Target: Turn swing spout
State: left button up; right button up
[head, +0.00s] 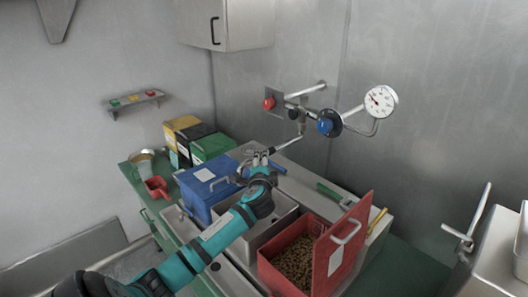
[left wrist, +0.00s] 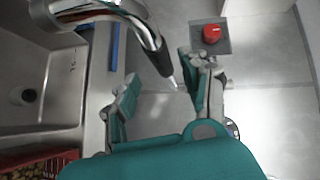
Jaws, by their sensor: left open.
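The swing spout (head: 286,144) is a thin metal tube below the wall tap, reaching left and down toward my left gripper. In the left wrist view the chrome spout (left wrist: 146,28) curves in from the top left, its tip pointing down between the two fingers. My left gripper (head: 257,160) is open at the spout's outer end, and its spread fingers (left wrist: 160,95) show in the left wrist view. I cannot tell whether a finger touches the spout. The red knob (head: 269,103) and blue knob (head: 325,126) sit on the tap fittings. My right gripper is not in view.
A metal sink (head: 285,212) lies below the spout. A blue box (head: 203,190) stands left of it, and a red bin of beans (head: 290,266) with a raised lid stands in front. A pressure gauge (head: 380,101) juts from the wall at right.

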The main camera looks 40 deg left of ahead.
pick_arm(q)
jog(key=p+x, duration=0.1)
jog(key=x, duration=0.4)
jog(key=shift+r, duration=0.2)
jog(key=shift+w+a+f, duration=0.2)
jog(key=shift+w+a, duration=0.15)
jog(key=shift+w, duration=0.2)
grip_shut()
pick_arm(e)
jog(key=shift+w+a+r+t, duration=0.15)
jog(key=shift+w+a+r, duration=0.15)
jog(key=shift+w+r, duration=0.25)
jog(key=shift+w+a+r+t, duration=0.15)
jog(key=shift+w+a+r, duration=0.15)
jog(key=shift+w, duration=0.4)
pick_arm(q)
jog(key=shift+f, duration=0.1)
